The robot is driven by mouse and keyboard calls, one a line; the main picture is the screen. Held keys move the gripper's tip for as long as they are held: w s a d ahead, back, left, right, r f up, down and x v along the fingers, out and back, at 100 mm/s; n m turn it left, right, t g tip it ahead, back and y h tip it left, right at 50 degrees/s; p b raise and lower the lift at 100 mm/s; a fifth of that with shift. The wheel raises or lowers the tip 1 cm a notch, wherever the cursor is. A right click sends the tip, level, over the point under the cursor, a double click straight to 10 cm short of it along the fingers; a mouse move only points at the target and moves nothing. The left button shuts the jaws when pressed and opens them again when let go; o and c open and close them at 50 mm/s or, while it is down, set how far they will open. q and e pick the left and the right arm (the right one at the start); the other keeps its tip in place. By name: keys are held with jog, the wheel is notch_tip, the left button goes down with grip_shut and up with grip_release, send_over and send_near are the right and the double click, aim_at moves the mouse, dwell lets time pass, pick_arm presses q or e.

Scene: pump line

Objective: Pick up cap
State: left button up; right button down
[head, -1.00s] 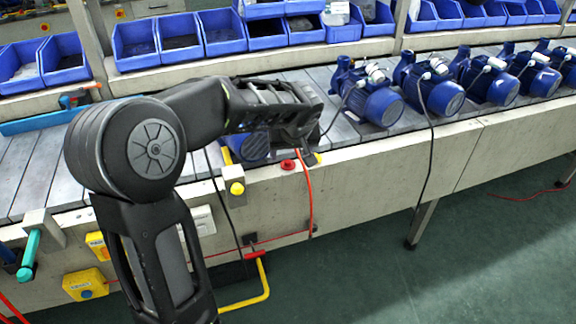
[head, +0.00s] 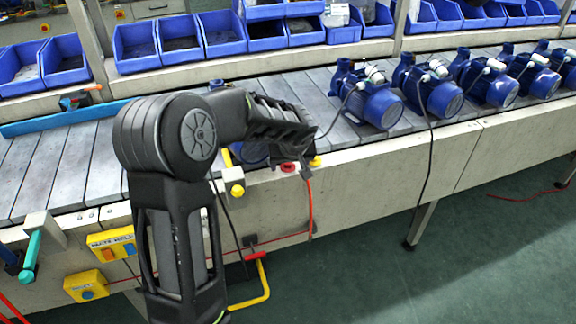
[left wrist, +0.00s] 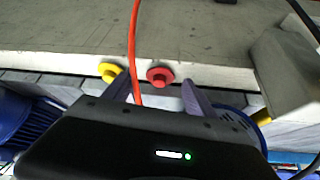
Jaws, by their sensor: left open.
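A red round cap (head: 289,168) sits at the front edge of the conveyor. In the left wrist view the red cap (left wrist: 160,76) shows just beyond and between the fingertips, and I cannot tell whether they touch it. A yellow round cap (head: 316,161) is beside it on the right; in the left wrist view this yellow cap (left wrist: 109,71) lies left of the red one, by one finger. My left gripper (left wrist: 158,90) is open, with nothing seen held between its fingers. My right gripper is in neither view.
Blue pumps (head: 434,92) stand in a row on the slatted conveyor (head: 60,170). Blue bins (head: 180,40) line the shelf behind. A red cable (left wrist: 133,45) hangs close to the caps. A yellow knob (head: 237,190) is on the front edge.

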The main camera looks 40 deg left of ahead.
pick_arm(q)
jog(key=shift+w+a+f, duration=0.1)
jog(key=shift+a+f, duration=0.05)
jog(key=shift+f, duration=0.1)
dwell(0.4)
jog(key=c, duration=1.4)
jog(key=shift+d+r, duration=0.15)
jog(key=shift+d, duration=0.05)
